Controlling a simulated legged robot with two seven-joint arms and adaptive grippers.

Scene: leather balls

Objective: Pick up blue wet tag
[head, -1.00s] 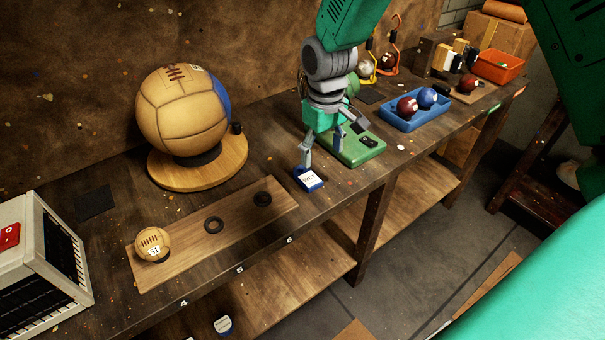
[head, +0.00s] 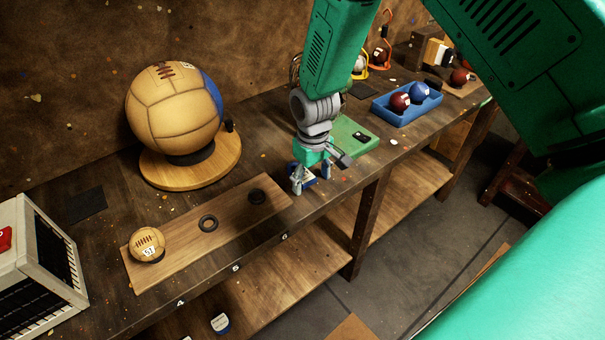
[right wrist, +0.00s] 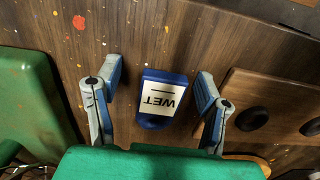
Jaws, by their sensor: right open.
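The blue wet tag (right wrist: 163,97) is a blue piece with a white label reading WET. In the right wrist view it lies on the bench between the two fingers of my right gripper (right wrist: 160,100), with a gap on each side. In the head view the tag (head: 308,176) shows partly behind the fingers. My right gripper (head: 311,182) is open, points down over the tag and holds nothing. My left gripper is not in view.
A wooden board (head: 177,262) with a small ball (head: 147,243) and dark rings lies to the left. A green plate (head: 352,137) is close behind. A large ball (head: 172,110) on a round stand is at the back left. The bench's front edge is near.

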